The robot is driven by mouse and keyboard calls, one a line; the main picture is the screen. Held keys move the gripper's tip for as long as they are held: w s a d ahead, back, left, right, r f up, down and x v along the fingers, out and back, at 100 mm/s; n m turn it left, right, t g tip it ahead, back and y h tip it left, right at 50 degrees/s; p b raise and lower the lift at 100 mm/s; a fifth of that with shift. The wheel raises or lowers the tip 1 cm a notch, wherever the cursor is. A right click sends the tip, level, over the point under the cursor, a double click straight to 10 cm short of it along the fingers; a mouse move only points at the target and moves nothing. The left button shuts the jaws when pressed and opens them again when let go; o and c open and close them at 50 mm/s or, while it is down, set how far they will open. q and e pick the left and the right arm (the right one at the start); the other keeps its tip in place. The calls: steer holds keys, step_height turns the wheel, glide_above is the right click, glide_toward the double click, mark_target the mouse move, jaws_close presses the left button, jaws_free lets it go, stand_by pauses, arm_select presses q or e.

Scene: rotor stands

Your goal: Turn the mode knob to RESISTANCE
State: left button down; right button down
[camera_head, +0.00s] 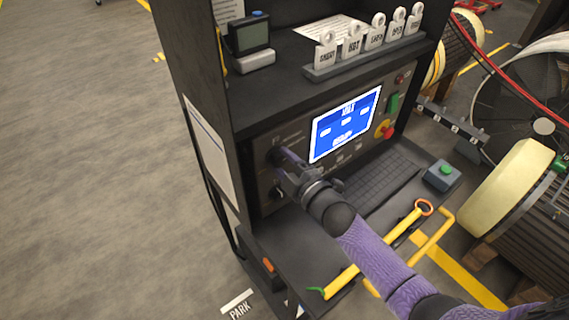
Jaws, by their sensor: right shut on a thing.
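My right arm comes in from the lower right, and its gripper (281,172) is at the left part of the dark control panel. The gripper is shut on the mode knob (273,156), a dark round knob on the panel face, left of the lit screen. The fingers cover part of the knob, and its pointer and labels are too small to read. A blue screen (345,124) with white boxes is lit on the panel (261,141). My left gripper is not in view.
A keyboard (381,181) lies on the shelf below the panel. A yellow tool (374,252) with an orange ring lies nearer. A green-button box (443,175) and a red emergency button (385,130) are to the right. White tags (353,43) stand above. Large cable reels fill the right side.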

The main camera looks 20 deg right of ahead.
steer(key=n, duration=0.2)
steer(key=shift+n, duration=0.3)
steer(key=shift+n+b, duration=0.4)
steer(key=shift+n, duration=0.6)
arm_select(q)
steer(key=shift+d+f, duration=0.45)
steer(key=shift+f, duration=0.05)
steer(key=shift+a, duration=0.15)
arm_select(e)
steer(key=shift+n, duration=0.3)
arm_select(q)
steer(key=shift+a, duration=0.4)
arm_select(e)
steer(key=shift+c, duration=1.2)
jaws_free()
steer(key=shift+o, duration=0.5)
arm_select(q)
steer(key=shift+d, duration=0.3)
